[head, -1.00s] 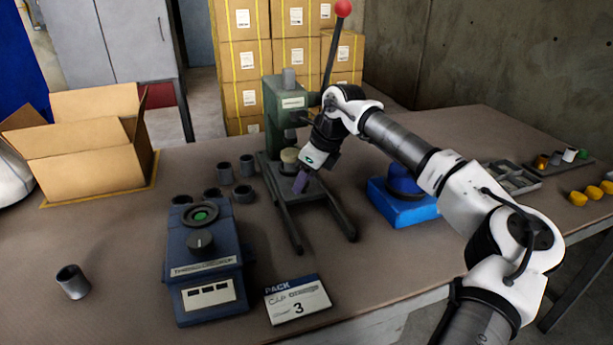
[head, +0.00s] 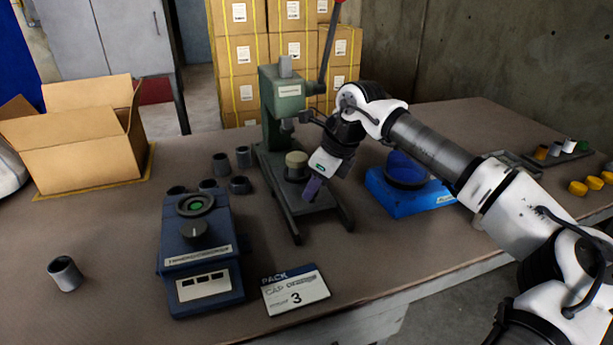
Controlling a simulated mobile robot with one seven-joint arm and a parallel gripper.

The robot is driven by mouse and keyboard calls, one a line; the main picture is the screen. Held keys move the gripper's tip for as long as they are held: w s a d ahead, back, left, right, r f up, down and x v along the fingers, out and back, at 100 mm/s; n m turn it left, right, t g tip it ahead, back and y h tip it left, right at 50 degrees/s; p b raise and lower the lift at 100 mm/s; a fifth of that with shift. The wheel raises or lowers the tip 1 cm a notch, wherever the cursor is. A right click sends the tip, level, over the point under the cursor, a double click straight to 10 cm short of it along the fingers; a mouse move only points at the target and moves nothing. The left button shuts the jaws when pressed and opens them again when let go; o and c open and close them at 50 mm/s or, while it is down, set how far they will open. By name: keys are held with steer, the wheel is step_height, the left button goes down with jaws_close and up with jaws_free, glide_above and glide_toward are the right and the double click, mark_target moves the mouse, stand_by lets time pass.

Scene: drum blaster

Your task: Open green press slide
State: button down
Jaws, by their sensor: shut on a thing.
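The green press (head: 285,98) stands upright on a dark base with two long legs (head: 283,212) toward the front of the table. Its slide (head: 292,184) lies low between the legs and carries a beige round piece (head: 296,160). The piece sits a little forward of the green column. The exact grip point is small and partly hidden by the fingers. The press lever (head: 328,45) stands up behind my arm.
Several dark cups (head: 221,165) are left of the press. A blue block (head: 425,196) with a round bowl sits close right, under my arm. An open carton (head: 75,155) is back left.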

steer(key=s, duration=0.1)
steer(key=s+d, duration=0.1)
steer(key=s, duration=0.2)
steer(key=shift+s+d+b, duration=0.25)
steer(key=shift+b, duration=0.15)
steer(key=c, duration=1.1)
jaws_free()
steer(key=shift+c, duration=0.2)
steer(key=shift+r, duration=0.15)
steer(key=p+v, duration=0.1)
steer(key=v, duration=1.2)
steer(key=shift+r, duration=0.3)
steer(key=shift+s+d, duration=0.1)
steer(key=shift+d, duration=0.05)
